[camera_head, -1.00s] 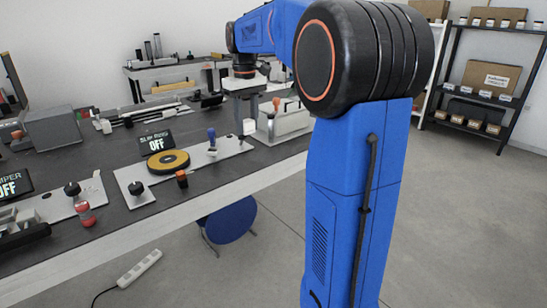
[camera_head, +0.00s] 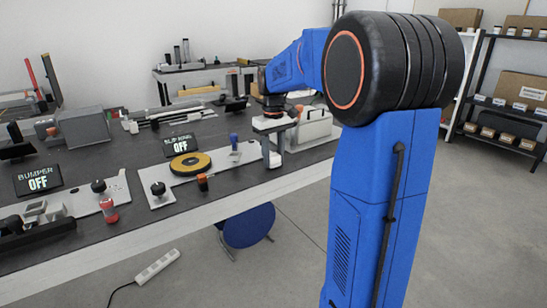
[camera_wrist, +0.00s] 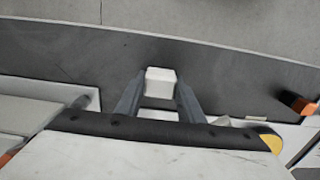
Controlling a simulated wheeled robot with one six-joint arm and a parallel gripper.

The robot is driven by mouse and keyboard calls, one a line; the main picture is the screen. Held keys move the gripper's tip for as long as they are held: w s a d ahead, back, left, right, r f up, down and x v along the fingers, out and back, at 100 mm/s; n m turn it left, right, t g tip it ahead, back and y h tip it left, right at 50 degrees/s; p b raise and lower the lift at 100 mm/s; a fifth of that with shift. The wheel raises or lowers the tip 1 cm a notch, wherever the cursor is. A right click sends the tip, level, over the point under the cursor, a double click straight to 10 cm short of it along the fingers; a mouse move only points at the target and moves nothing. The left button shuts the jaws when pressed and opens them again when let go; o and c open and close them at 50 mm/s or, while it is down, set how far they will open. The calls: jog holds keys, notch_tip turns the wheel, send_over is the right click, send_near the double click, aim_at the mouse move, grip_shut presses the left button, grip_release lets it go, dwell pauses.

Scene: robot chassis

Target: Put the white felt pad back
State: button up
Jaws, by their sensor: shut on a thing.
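My gripper (camera_wrist: 158,92) is shut on a small white block-like piece, which I take to be the white felt pad (camera_wrist: 161,79). It sits between the fingertips in the wrist view, above the dark bench top. In the head view my gripper (camera_head: 272,155) hangs over the bench, right of the plate with the yellow disc.
The yellow-and-black disc (camera_head: 190,164) lies on a light plate with a black knob (camera_head: 158,189) and a blue-handled tool (camera_head: 234,142). A grey-white box (camera_head: 314,127) stands behind my gripper. A grey box (camera_head: 83,129) is left.

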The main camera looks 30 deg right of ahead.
aim_at(273, 155)
jog(key=o, duration=1)
jog(key=shift+f, duration=0.1)
notch_tip(273, 155, up, 12)
jog(key=s+a+f+t, duration=0.1)
jog(key=s+a+f, duration=0.1)
jog(key=s+a, duration=0.4)
jog(key=s+a+f+t, duration=0.15)
jog(key=s+a, duration=0.25)
jog(key=s, duration=0.5)
jog(key=s+a+f+t, duration=0.1)
jog(key=s+a+f, duration=0.2)
jog(key=s+f, duration=0.4)
jog(key=s+a+f+t, duration=0.1)
jog(key=s+a+f, duration=0.2)
jog(key=s+f, duration=0.4)
jog(key=shift+s, duration=0.6)
